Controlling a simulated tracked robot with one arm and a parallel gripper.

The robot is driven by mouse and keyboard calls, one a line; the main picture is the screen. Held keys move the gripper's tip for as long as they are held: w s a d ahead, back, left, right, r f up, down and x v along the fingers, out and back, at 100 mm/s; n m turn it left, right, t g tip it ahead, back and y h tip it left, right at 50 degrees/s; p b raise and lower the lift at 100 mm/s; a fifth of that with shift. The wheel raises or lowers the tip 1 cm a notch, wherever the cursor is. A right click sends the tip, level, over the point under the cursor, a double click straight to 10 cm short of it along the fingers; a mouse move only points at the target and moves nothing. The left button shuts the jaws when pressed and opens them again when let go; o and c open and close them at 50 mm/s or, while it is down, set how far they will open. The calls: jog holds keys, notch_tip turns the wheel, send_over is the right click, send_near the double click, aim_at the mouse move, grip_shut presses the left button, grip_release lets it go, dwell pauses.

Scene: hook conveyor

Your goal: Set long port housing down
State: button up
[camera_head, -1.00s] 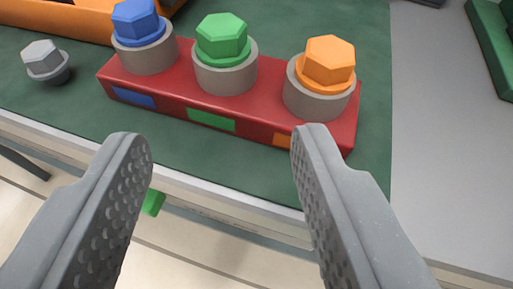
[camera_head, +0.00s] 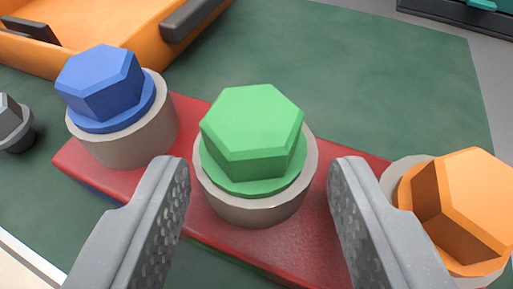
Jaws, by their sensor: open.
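A long red block (camera_head: 255,245), apparently the long port housing, lies on the green mat. It has three round grey sockets holding a blue hex-headed piece (camera_head: 100,85), a green one (camera_head: 250,125) and an orange one (camera_head: 468,210). My gripper (camera_head: 260,170) is open over the block. Its fingers are on either side of the green piece's socket, with visible gaps, and nothing is held. The left finger is between the blue and green sockets, the right one between green and orange. The fingers hide parts of the block's front.
A grey bolt-like piece (camera_head: 12,125) sits at the left edge. An orange tray (camera_head: 120,25) with dark handles is behind the block at upper left. A dark case with a teal part (camera_head: 470,8) is at upper right. The green mat (camera_head: 350,75) behind the block is clear.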

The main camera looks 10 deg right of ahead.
jog(key=shift+x, duration=1.9)
jog(key=shift+w+r, duration=0.1)
jog(key=shift+r, duration=0.05)
grip_shut()
